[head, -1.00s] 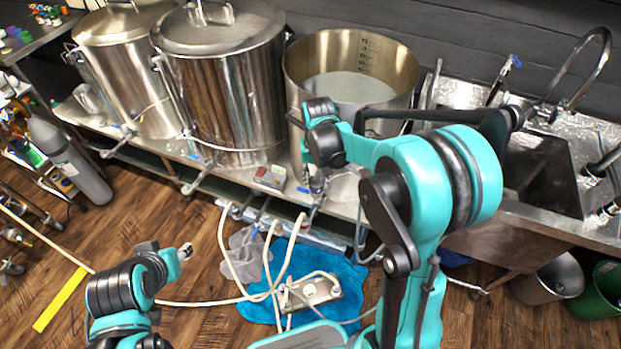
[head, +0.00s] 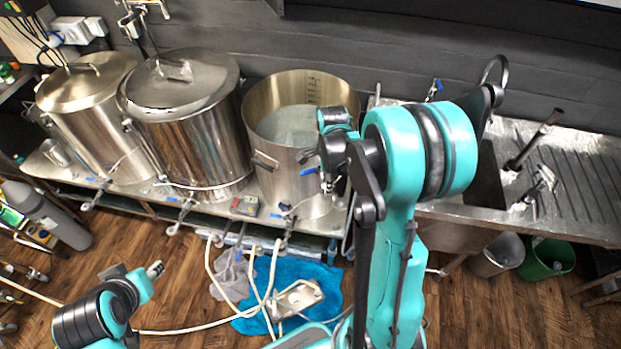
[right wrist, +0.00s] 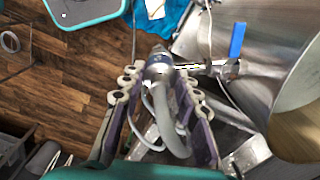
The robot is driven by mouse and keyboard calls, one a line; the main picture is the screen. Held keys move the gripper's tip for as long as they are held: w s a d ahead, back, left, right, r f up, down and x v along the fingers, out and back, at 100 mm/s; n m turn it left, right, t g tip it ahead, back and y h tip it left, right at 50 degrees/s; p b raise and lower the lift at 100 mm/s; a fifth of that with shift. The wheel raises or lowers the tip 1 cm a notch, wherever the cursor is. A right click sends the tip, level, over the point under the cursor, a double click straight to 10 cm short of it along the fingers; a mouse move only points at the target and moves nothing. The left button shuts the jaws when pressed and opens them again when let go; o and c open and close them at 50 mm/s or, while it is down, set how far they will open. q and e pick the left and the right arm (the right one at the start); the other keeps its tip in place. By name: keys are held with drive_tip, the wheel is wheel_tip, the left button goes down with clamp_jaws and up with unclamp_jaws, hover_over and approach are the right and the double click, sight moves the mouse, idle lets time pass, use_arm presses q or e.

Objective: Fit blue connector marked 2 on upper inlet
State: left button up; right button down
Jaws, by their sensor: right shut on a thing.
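My right gripper (right wrist: 160,75) is shut on a metal hose connector (right wrist: 158,66) with a pale hose (right wrist: 178,135) looping back between the fingers. No blue colour or number can be read on it. In the head view the right gripper (head: 328,182) points down at the right front of the open steel pot (head: 262,135). In the right wrist view a valve with a blue lever (right wrist: 237,40) sits on the pot's side, right beside the connector. I cannot tell whether they touch. My left gripper (head: 154,269) hangs low over the floor, apart from everything; its fingers are too small to judge.
Two lidded kettles (head: 180,130) stand left of the open pot on a steel bench. Pale hoses run down to a pump (head: 298,298) on a blue towel (head: 325,275). A sink (head: 490,185) is at the right, with bins (head: 497,257) below.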

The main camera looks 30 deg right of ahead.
use_arm(q)
wheel_tip(320, 180, up, 8)
drive_tip(key=p, duration=0.6)
use_arm(e)
drive_tip(key=s+d+r+m, duration=0.3)
drive_tip(key=d+r+m, duration=0.1)
drive_tip(key=r+m, duration=0.25)
drive_tip(key=shift+m, duration=0.45)
wheel_tip(320, 180, down, 7)
drive_tip(key=b, duration=0.5)
drive_tip(key=shift+w+a+r, duration=0.1)
drive_tip(key=shift+r, duration=0.1)
drive_tip(key=shift+f+b, duration=0.35)
drive_tip(key=shift+f, duration=0.1)
use_arm(q)
wheel_tip(320, 180, down, 6)
drive_tip(key=shift+r, duration=0.1)
drive_tip(key=shift+f, duration=0.2)
drive_tip(key=shift+f+b, duration=1.25)
drive_tip(key=shift+b, duration=0.2)
use_arm(e)
drive_tip(key=shift+f, duration=1.25)
drive_tip(key=c, duration=1)
unclamp_jaws()
drive_tip(key=shift+c, duration=0.2)
